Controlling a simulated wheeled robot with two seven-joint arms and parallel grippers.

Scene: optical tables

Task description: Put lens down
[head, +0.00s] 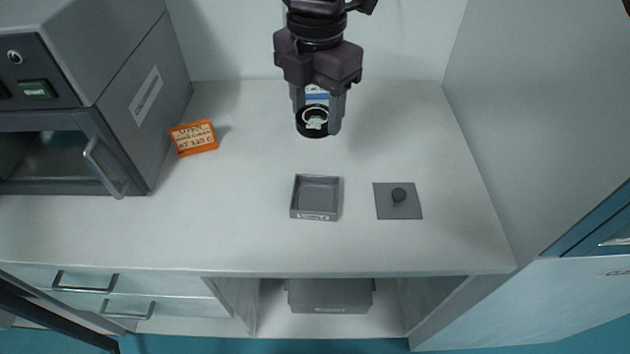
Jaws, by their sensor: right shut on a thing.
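My right gripper (318,117) comes in from the top middle and points down over the table. Its fingers are shut on the lens (313,132), a round piece with a black rim and a pale, shiny centre. The lens shows between the fingertips, towards the back of the table; I cannot tell whether it touches the surface. A small open grey tray (316,217) with a label on its front stands nearer, and looks empty. My left gripper is not in view.
A tall pale wall bounds the right. The white tabletop (250,180) is otherwise clear.

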